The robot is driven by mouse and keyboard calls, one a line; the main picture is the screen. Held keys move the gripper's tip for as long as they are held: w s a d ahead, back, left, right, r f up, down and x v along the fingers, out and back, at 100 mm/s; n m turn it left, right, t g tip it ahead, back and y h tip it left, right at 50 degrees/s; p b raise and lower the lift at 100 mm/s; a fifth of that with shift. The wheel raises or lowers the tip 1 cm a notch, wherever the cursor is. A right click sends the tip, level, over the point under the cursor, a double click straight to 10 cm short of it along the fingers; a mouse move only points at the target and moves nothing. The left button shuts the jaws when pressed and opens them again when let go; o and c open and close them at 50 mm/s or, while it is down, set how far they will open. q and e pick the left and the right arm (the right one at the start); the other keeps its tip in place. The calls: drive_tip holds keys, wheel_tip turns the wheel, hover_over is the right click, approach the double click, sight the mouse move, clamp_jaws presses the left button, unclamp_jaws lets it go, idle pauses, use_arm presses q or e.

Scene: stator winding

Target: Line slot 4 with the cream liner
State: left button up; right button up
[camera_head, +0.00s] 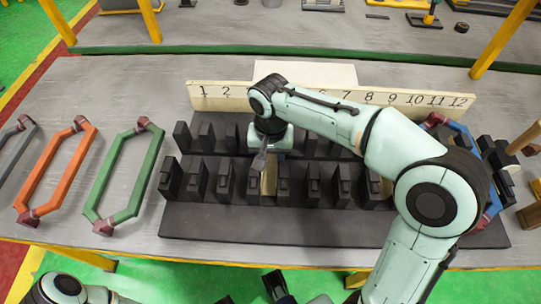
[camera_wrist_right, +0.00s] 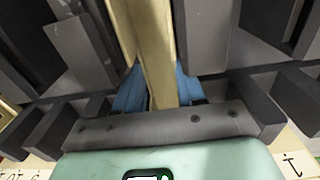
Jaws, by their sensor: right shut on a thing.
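The cream liner (camera_head: 268,182) is a long narrow strip. In the head view it lies at the gap between the fourth and fifth front teeth from the left of the dark stator block (camera_head: 330,222). My right gripper (camera_head: 262,160) is above that gap, shut on the liner. In the right wrist view the liner (camera_wrist_right: 150,50) runs between the blue fingertips (camera_wrist_right: 158,92), with dark teeth on both sides. I cannot tell how deep it sits. The number 4 is hidden behind my right arm. Part of my left gripper (camera_head: 276,287) shows at the bottom edge; its opening is unclear.
A numbered board (camera_head: 430,100) stands behind the teeth. Grey (camera_head: 14,150), orange (camera_head: 52,170) and green (camera_head: 124,180) coils lie at the left. A blue coil (camera_head: 490,205) lies at the right, partly hidden by my right arm. Bare table shows between the coils and the block.

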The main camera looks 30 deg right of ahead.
drive_tip(key=o, duration=0.9)
drive_tip(key=shift+r, duration=0.2)
drive_tip(key=shift+r+p, duration=0.45)
drive_tip(key=shift+p, duration=0.25)
drive_tip(key=shift+r, duration=0.15)
